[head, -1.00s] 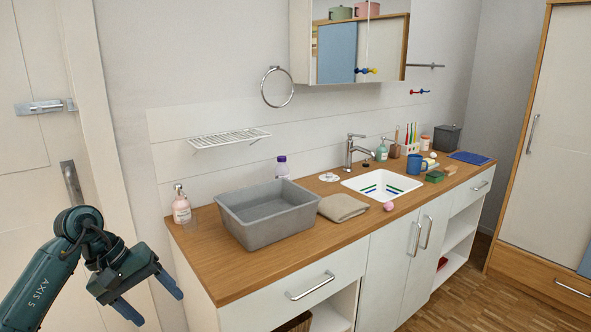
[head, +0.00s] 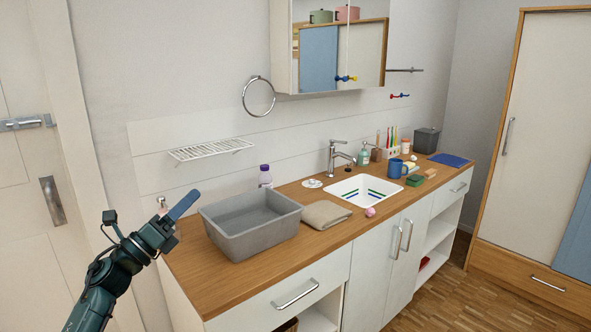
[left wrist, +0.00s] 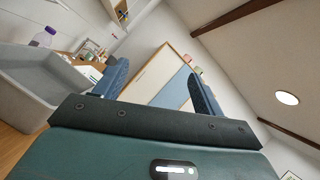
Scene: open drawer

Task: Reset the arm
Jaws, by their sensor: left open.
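My left arm comes in from the lower left of the head view. My left gripper (head: 176,212) is raised in the air at the left end of the counter, with its blue fingers pointing up and to the right. In the left wrist view the two blue fingers (left wrist: 160,85) stand wide apart with nothing between them. The gripper is in front of the pump bottle (head: 162,202) and hides most of it. My right gripper is in neither view.
A grey basin (head: 235,243) stands on the wooden counter (head: 222,290) just right of my gripper. A folded cloth (head: 325,214), a sink (head: 365,189) and a blue mug (head: 396,168) lie farther right. A wire shelf (head: 210,150) is on the wall above. The drawer (head: 290,290) below looks closed.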

